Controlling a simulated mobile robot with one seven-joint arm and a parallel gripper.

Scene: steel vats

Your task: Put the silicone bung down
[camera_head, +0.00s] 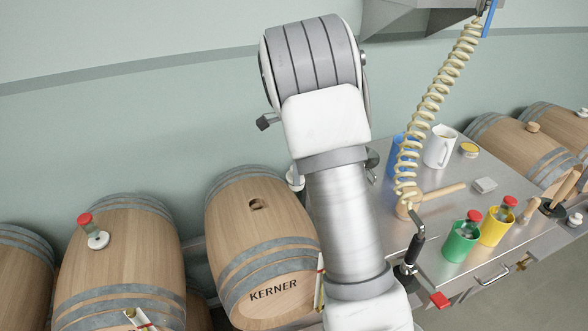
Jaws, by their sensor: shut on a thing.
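My arm fills the middle of the head view and hides what lies behind it. My gripper is not visible. I cannot make out the silicone bung for certain; a small whitish rounded piece (295,179) shows at the left edge of my arm, and I cannot tell what it is. The barrel marked KERNER (262,262) lies on its side, with a dark open hole (257,204) on top. The steel worktable (440,194) stands to the right of my arm.
A left barrel (118,255) has a white disc with a red-topped fitting (97,239). On the table are a blue jug (400,150), a white jug (440,147), a green cup (460,245), a yellow cup (495,229) and a wooden mallet (440,193). A coiled hose (432,100) hangs over it.

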